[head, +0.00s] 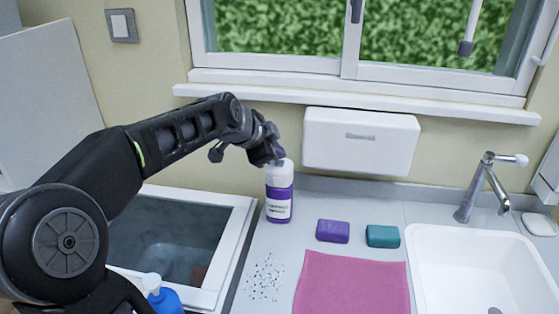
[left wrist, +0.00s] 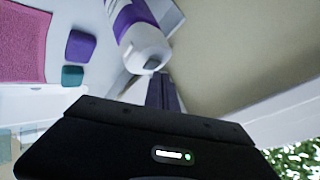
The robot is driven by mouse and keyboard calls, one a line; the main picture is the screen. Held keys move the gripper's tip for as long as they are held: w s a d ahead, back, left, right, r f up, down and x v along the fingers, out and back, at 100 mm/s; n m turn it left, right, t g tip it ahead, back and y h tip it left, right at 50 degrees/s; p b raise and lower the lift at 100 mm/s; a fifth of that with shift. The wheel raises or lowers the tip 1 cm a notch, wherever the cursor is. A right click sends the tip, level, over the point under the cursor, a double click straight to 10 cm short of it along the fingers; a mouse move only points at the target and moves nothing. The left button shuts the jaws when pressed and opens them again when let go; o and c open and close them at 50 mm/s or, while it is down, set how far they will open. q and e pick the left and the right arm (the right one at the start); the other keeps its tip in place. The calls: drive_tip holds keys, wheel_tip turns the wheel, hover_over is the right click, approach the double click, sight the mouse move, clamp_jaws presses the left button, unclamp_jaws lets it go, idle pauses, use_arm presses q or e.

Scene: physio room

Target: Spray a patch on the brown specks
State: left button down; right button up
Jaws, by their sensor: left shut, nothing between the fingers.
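A white bottle with a purple label (head: 279,207) stands upright on the counter near the back wall. It also shows in the left wrist view (left wrist: 136,30), with its white top towards the camera. My left gripper (head: 277,161) is at the top of the bottle, with its fingers shut and empty; they also show in the left wrist view (left wrist: 163,90), beside the bottle's top. Whether they touch it I cannot tell. A patch of small dark specks (head: 265,279) lies on the counter in front of the bottle. My right gripper is not in view.
A purple block (head: 333,231) and a teal block (head: 382,236) lie behind a pink cloth (head: 352,284). A sink (head: 480,265) with a tap (head: 482,190) is at the right. A blue bottle (head: 165,301) stands at the front left, by a white-framed basin (head: 228,262).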

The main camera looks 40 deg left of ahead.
sight(277, 164)
use_arm(q)
drive_tip(key=shift+r, duration=0.1)
drive_tip(key=shift+r+p, duration=1.9)
drive_tip(key=shift+r, duration=1.1)
